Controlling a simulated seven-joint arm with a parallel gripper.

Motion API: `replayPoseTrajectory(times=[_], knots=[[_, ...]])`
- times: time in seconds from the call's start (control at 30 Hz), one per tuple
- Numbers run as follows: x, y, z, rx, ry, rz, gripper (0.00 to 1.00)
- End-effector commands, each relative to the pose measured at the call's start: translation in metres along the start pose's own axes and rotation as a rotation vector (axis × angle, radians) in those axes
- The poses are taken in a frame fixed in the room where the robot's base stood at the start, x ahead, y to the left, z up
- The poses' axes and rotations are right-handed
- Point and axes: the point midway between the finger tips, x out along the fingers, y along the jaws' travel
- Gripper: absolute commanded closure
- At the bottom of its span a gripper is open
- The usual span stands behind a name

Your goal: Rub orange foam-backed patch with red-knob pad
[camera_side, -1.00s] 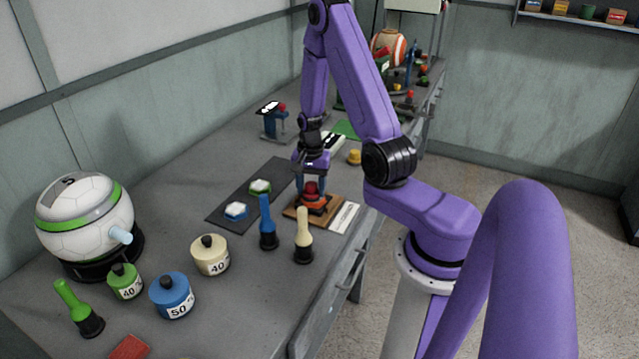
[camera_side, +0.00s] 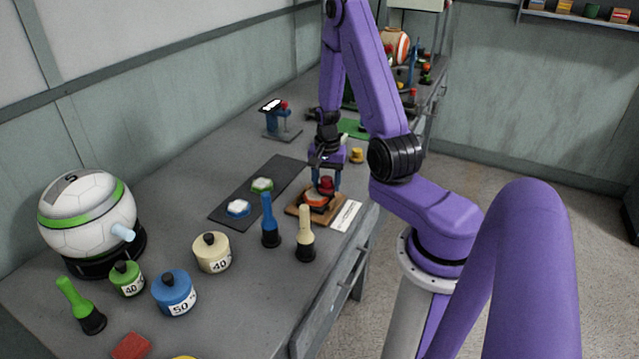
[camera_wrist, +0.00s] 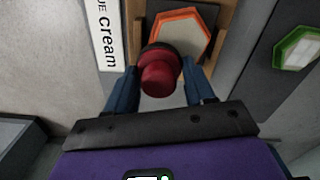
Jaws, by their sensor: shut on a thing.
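My gripper (camera_side: 326,181) is shut on the red-knob pad (camera_side: 327,188), with blue fingers on either side of its knob. The wrist view shows the red knob (camera_wrist: 160,74) between the fingers and a dark disc under it. The orange foam-backed patch (camera_side: 314,199) lies on a wooden board (camera_side: 298,210). In the wrist view the patch (camera_wrist: 188,36) is an orange-rimmed hexagon with a pale face. The pad overlaps one edge of it there; I cannot tell whether they touch.
A white "cream" label (camera_wrist: 104,38) lies beside the board. A dark mat (camera_side: 235,192) holds a green-rimmed patch (camera_side: 262,185) and a blue-rimmed patch (camera_side: 237,208). Blue (camera_side: 268,222) and cream (camera_side: 305,235) handled tools stand in front of the board.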

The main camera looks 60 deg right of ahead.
Motion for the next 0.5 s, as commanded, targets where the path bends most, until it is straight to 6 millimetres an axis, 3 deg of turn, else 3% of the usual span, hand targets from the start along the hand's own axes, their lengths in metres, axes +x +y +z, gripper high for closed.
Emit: replayPoseTrajectory(times=[0.07,0.5], knots=[[-0.021,-0.002,0.000,-0.002,0.008,-0.006,0.80],[-0.058,-0.001,0.001,-0.001,0.004,-0.003,0.80]])
